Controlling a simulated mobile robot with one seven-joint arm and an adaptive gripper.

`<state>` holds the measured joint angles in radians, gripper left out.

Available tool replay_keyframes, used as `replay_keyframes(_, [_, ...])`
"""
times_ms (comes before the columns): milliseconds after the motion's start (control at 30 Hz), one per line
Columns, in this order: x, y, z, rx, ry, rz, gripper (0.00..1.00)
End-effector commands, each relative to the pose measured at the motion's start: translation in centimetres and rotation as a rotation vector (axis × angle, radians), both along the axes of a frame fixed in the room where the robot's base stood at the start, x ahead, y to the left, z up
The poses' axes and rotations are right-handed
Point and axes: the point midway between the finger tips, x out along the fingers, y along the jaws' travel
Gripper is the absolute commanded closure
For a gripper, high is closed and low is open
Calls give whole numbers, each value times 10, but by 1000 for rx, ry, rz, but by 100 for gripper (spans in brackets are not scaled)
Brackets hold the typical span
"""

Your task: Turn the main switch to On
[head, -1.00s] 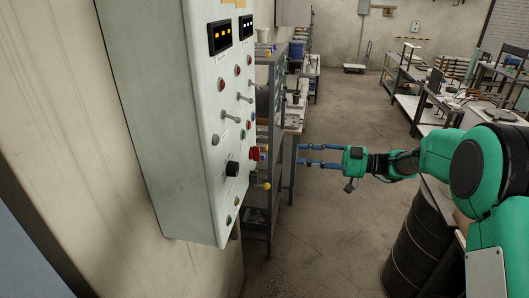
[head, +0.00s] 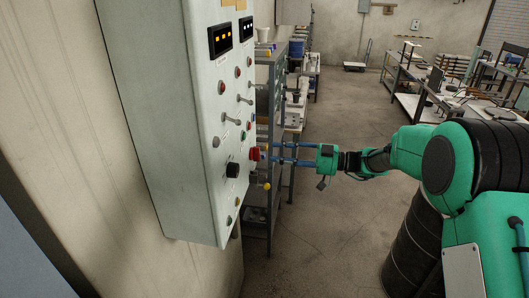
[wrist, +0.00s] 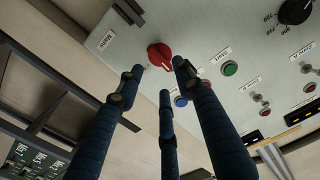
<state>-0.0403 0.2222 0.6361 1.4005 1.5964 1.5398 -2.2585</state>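The main switch seems to be the red rotary knob (head: 254,153) on the right edge of the panel's front in the head view. I cannot tell whether any finger touches the knob.
The grey control box (head: 150,110) carries a black dial (head: 233,169), several toggles, and lamps. A metal shelf (head: 262,120) stands behind. The floor (head: 335,130) between the benches is clear.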

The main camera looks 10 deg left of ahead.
Motion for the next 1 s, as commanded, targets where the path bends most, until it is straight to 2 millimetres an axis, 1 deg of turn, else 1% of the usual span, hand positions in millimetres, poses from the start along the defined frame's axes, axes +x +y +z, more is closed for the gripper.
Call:
replay_keyframes(33, [-1, 9, 1, -1, 0, 3, 64])
replay_keyframes(100, [-1, 20, 1, 0, 0, 2, 64])
replay_keyframes(200, [0, 32, 1, 0, 0, 2, 64])
replay_keyframes(333, [0, 44, 0, 0, -1, 1, 64])
replay_keyframes(500, [0, 52, 0, 0, -1, 0, 64])
replay_keyframes(800, [0, 53, 0, 0, -1, 0, 64])
replay_keyframes(833, [0, 53, 0, 0, -1, 0, 66])
replay_keyframes(867, [0, 53, 0, 0, -1, 0, 72])
replay_keyframes(900, [0, 53, 0, 0, -1, 0, 80])
replay_keyframes(967, [0, 53, 0, 0, -1, 0, 91])
replay_keyframes(1000, [0, 53, 0, 0, -1, 0, 99])
